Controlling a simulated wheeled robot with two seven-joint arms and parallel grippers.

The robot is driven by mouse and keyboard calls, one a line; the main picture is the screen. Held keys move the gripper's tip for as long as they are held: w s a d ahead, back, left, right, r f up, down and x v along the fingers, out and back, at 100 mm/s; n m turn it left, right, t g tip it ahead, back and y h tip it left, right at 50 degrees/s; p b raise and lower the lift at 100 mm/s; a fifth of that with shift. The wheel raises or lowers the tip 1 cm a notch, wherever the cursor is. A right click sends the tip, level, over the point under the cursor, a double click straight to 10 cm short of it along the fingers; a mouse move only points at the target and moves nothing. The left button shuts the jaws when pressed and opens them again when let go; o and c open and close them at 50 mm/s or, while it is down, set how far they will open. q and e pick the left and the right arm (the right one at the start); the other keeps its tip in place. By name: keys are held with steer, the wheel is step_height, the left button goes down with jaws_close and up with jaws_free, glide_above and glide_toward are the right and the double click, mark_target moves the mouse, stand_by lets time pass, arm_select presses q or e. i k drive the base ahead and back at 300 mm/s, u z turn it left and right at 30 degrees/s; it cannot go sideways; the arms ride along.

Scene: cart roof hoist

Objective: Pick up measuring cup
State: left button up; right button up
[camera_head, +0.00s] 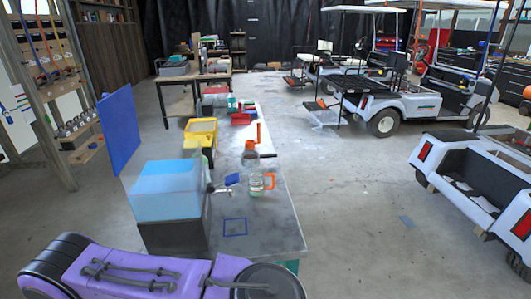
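A clear container with an orange handle, which looks like the measuring cup (257,187), stands upright on the grey table (270,225). A blue square outline (235,227) is marked on the tabletop in front of the cup. Neither of my grippers shows in the head view.
A light blue block on a dark base (172,223) stands left of the cup, with a tall blue panel (118,128) behind it. Yellow bins (201,128) and a red bin (240,118) sit farther back. Golf carts (395,100) stand right. Floor right of the table is open.

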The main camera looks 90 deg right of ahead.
mark_target(257, 177)
steer(key=k, duration=0.9)
steer(key=z, duration=1.6)
